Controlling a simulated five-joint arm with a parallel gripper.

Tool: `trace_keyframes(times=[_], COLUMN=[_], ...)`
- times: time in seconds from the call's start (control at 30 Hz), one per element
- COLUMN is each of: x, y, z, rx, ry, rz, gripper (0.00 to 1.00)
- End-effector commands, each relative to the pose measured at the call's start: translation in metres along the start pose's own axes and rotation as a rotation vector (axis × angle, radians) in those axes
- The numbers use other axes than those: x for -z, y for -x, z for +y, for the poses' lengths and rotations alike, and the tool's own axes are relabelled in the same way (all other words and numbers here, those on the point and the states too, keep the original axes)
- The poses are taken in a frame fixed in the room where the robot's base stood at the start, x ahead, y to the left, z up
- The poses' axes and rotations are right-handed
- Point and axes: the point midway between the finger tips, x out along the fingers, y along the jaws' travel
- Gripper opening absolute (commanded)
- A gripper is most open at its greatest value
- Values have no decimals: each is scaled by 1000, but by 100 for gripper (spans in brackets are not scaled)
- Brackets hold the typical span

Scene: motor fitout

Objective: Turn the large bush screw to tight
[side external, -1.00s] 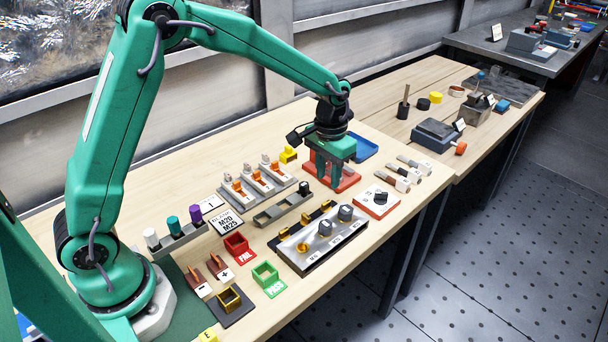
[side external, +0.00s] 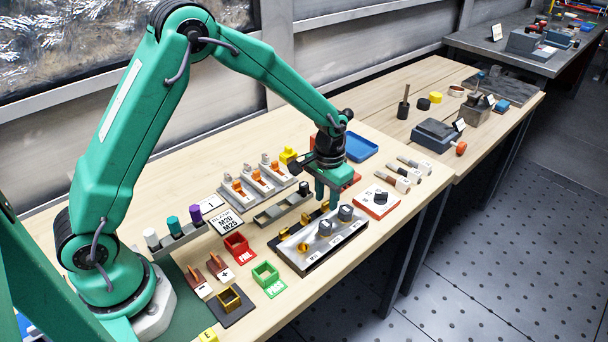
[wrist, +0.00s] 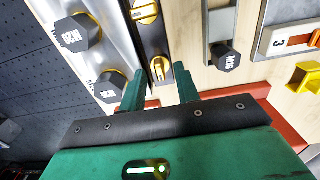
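The large bush screw, a yellow slotted head (wrist: 160,68), sits on the black strip beside the grey M25 hex plug (wrist: 110,86) in the wrist view. Its slot looks roughly in line with the strip. A second yellow slotted screw (wrist: 145,12) is farther along the strip, beside the M20 plug (wrist: 76,33). My gripper (wrist: 161,86) is open, with one finger on either side of the large screw in the picture. I cannot tell whether they touch it. In the side view my gripper (side external: 327,203) hangs pointing down over the strip's right end.
The white block (side external: 318,249) with hex plugs stands close beside the strip. A grey tray (side external: 275,213) with a dark plug lies behind. A red-based dial block (side external: 377,201) is to the right. Red FAIL (side external: 238,248) and green PASS (side external: 267,279) bins stand at the front left.

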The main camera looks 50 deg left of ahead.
Motion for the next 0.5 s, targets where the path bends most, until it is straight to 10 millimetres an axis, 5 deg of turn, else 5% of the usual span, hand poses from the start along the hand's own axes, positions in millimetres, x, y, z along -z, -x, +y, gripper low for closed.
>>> trace_keyframes(times=[0.4, 0.5], x=[0, 0], y=[-8, -8], z=[0, 0], rx=[0, 0], ry=[0, 0], rz=[0, 0], gripper=[32, 16])
